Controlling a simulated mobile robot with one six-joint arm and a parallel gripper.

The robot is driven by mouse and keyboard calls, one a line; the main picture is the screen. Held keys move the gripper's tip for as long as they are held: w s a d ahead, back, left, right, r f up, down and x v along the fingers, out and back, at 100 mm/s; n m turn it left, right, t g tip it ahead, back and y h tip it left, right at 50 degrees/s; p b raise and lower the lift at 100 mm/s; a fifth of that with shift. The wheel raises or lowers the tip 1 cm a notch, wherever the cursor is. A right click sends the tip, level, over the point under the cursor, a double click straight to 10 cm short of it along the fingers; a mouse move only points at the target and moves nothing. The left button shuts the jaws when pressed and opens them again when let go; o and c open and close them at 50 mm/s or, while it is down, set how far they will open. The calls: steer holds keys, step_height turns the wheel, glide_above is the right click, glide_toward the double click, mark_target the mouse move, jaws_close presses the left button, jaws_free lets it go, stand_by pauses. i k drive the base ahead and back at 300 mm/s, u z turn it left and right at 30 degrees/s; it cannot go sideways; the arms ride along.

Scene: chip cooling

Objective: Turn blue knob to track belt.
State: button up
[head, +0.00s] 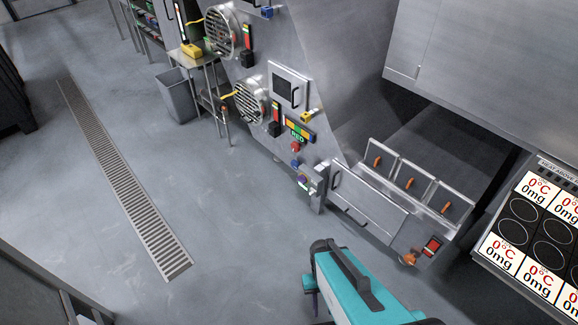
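No belt can be made out clearly. My gripper's fingers are not in view. A teal body with a black handle-like bar, which may be part of my arm, shows at the bottom, well apart from the knob.
Trays with orange handles (410,184) and a low front panel (365,203) are right of the knobs. A panel of black circles with "0°C" and "0mg" labels stands at far right. A grey bin (178,95) is at the back left. The floor left of the machine is clear, with a drain grate (125,185).

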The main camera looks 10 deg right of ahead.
mark_target(294, 164)
steer(key=u, duration=0.1)
steer(key=i, duration=0.85)
steer(key=u, duration=1.3)
steer(key=k, duration=0.5)
steer(key=u, duration=0.2)
